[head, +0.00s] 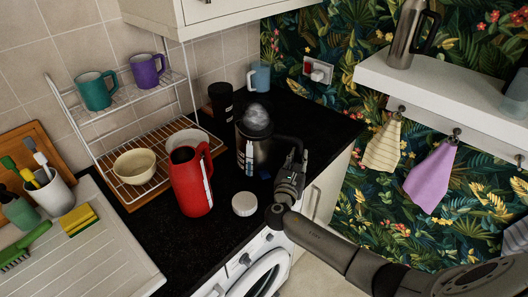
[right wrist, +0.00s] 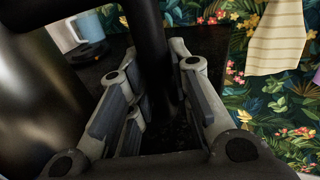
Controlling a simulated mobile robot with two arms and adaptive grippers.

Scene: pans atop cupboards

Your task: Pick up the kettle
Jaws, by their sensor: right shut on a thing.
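A steel kettle (head: 262,153) with a black handle (head: 288,141) stands on the black countertop. A blurred silvery dome shows at its top, and I cannot tell what that is. My right gripper (head: 291,168) is at the kettle's right side, on its handle. In the right wrist view the kettle's dark shiny body (right wrist: 45,95) fills the left. The black handle (right wrist: 150,40) runs between the two fingers (right wrist: 152,72), which are shut on it. The kettle looks upright; whether it touches the counter is hidden. My left gripper is not in view.
A wire rack (head: 110,108) holds mugs and a bowl. A white shelf (head: 455,95) with hanging towels is at the right.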

